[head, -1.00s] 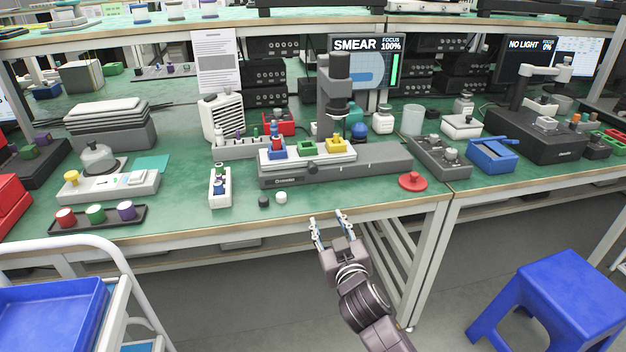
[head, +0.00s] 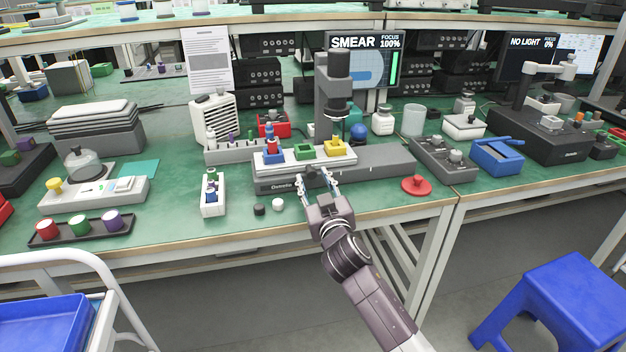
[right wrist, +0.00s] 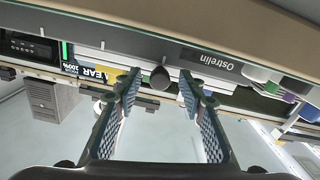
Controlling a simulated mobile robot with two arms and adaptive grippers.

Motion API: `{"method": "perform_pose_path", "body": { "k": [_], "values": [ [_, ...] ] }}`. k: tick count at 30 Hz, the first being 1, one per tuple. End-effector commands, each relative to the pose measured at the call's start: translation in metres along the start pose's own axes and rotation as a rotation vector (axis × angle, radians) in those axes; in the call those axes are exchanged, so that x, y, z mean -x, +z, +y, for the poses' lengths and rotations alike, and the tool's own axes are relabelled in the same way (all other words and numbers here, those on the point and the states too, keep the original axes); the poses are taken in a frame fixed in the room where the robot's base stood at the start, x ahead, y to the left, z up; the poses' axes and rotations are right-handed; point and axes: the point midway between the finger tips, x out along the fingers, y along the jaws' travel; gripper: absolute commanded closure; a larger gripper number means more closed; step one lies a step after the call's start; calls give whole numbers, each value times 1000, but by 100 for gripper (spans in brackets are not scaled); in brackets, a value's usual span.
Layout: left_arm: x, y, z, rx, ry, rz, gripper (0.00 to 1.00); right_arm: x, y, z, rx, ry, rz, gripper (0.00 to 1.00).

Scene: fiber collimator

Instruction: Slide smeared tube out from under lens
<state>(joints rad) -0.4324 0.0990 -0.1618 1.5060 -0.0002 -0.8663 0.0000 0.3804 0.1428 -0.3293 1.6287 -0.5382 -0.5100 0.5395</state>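A grey bench unit (head: 385,160) carries a white slide (head: 288,163) with a blue holder (head: 273,156), a green holder (head: 304,152) and a yellow holder (head: 337,148). The yellow holder is below the dark lens barrel (head: 336,88). A red-and-blue piece (head: 270,138) stands on the blue holder. I cannot make out a separate smeared tube in the yellow holder. My right gripper (head: 318,180) is open at the unit's front. In the right wrist view its fingertips (right wrist: 160,84) stand on either side of a dark round knob (right wrist: 160,77), apparently not touching it. My left gripper is not visible.
A monitor (head: 364,65) reads SMEAR, FOCUS 100%. A red disc (head: 416,185) lies right of my gripper. A white rack (head: 213,193) and small black (head: 260,209) and white caps (head: 278,204) are at left. The front table strip between the caps and the disc is otherwise clear.

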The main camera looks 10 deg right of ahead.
Motion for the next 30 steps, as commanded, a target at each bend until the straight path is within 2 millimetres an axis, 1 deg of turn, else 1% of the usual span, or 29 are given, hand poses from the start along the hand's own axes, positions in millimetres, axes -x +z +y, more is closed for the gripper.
{"method": "perform_pose_path", "body": {
  "k": [4, 13, 23, 30],
  "values": [
    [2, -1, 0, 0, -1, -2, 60, -8, 0, 0, 0, 0, 0, 63],
    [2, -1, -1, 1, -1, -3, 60, -9, -1, 0, 0, -1, 1, 64],
    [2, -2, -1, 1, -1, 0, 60, -9, 0, 0, 0, -1, 0, 100],
    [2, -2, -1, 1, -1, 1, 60, -8, 0, 0, 0, -1, 0, 100]
  ]
}}
